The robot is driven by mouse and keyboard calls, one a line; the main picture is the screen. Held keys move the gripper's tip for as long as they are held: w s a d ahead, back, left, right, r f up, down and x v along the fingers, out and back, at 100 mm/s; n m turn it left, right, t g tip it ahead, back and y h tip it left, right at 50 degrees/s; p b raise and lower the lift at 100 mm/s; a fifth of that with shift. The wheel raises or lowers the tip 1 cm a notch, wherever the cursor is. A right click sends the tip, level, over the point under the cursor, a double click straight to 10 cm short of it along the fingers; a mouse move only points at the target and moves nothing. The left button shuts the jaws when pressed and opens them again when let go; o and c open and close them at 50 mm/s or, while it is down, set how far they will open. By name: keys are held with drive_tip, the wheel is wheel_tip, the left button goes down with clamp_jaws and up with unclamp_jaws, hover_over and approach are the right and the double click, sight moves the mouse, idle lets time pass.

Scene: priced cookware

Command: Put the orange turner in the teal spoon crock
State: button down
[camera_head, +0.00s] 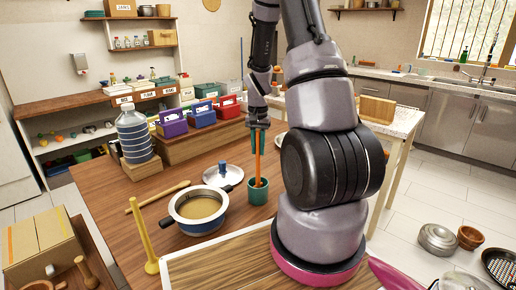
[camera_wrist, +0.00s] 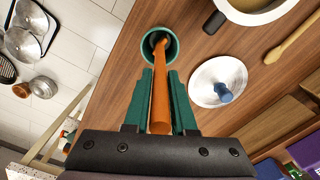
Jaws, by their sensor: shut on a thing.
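The orange turner (camera_head: 257,158) hangs upright from my gripper (camera_head: 259,127), and its lower end is inside the teal spoon crock (camera_head: 258,195). The crock stands on the wooden table, right of the pot. In the wrist view my gripper (camera_wrist: 160,105) has its green fingers closed on both sides of the orange turner (camera_wrist: 160,85). The turner runs from the fingers into the mouth of the teal crock (camera_wrist: 171,40). Its lower end is hidden in the crock, and I cannot tell whether it touches the bottom.
A pot (camera_head: 198,208) with tan contents stands left of the crock, with a lid (camera_head: 223,175) behind it. A wooden spoon (camera_head: 158,196) and a yellow upright post (camera_head: 145,235) are further left. A water jug (camera_head: 134,135) and coloured boxes (camera_head: 202,115) stand toward the back.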

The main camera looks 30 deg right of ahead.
drive_tip(key=c, duration=0.7)
unclamp_jaws()
drive_tip(key=shift+f, duration=0.15)
drive_tip(key=shift+c, duration=0.2)
wheel_tip(320, 180, up, 12)
drive_tip(key=shift+r, duration=0.1)
drive_tip(key=s+a+r+n+t, duration=0.1)
drive_tip(key=s+a+r+t, duration=0.15)
drive_tip(key=r, duration=0.35)
drive_tip(key=s+a+r+n+t, duration=0.1)
drive_tip(key=s+a+r, duration=0.25)
drive_tip(key=r, duration=0.25)
drive_tip(key=s+a+r+n+t+y, duration=0.1)
drive_tip(key=s+a+r+t, duration=0.1)
drive_tip(key=s, duration=0.5)
drive_tip(key=s+a+r+n+t+y, duration=0.1)
drive_tip(key=s+a+r, duration=0.4)
drive_tip(key=s+r, duration=0.1)
drive_tip(key=shift+s+a+r+t, duration=0.2)
drive_tip(key=shift+s+r+t, duration=0.15)
drive_tip(key=shift+r, duration=0.05)
